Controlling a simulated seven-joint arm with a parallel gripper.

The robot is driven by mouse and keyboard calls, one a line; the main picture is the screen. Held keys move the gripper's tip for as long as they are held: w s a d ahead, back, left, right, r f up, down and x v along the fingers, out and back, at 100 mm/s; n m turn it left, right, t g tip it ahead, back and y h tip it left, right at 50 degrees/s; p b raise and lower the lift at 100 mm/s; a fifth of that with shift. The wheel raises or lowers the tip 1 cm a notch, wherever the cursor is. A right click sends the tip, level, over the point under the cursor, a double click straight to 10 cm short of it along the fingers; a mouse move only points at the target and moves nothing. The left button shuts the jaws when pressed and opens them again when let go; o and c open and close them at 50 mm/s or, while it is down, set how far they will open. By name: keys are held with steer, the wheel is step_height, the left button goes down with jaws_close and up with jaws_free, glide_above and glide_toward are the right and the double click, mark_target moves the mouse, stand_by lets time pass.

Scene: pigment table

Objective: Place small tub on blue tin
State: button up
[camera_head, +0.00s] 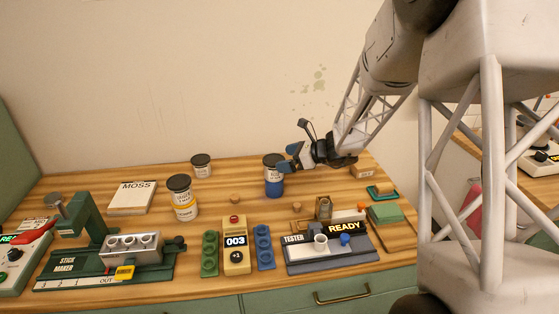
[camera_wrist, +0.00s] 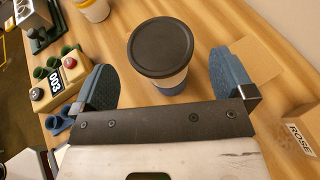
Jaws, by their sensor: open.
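A small tub (camera_wrist: 165,55) with a black lid and pale body stands between my fingers in the wrist view. It also shows in the head view (camera_head: 273,161), upright above the blue tin (camera_head: 274,188), and appears to rest on it. A little blue of the tin shows below the tub in the wrist view (camera_wrist: 172,89). The seam between the two is too small to see clearly. My gripper (camera_wrist: 163,82) is open, with one blue finger pad on each side of the tub and visible gaps. In the head view my gripper (camera_head: 290,160) comes in from the right.
Another black-lidded tub (camera_head: 201,166) stands at the back. A yellow-banded tin (camera_head: 184,200) stands left, near the MOSS block (camera_head: 132,197). The stick maker (camera_head: 120,250), counter (camera_head: 236,246) and tester (camera_head: 325,246) line the front. A ROSE box (camera_wrist: 298,135) lies right of my gripper.

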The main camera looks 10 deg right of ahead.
steer(key=v, duration=0.7)
steer(key=shift+s+d+r, duration=0.2)
steer(key=shift+d, duration=0.1)
stand_by(0.3)
steer(key=s+a+r+n+g+h, duration=0.25)
steer(key=s+a+n, duration=0.2)
steer(key=s, duration=0.45)
steer(key=s+a+r+n+g+h, duration=0.2)
steer(key=s+a+r+n, duration=0.15)
steer(key=s+n, duration=0.45)
steer(key=s+d+r+n+h, duration=0.1)
steer(key=s+n+h, duration=0.3)
steer(key=s, duration=0.7)
steer(key=s+d+r+n+h, duration=0.1)
steer(key=s+n+h, duration=0.3)
steer(key=s, duration=0.8)
steer(key=d+n+t, duration=0.1)
steer(key=n, duration=0.1)
steer(key=shift+s+d+r+n, duration=0.3)
steer(key=shift+d+r+n, duration=0.05)
steer(key=shift+d+r, duration=0.05)
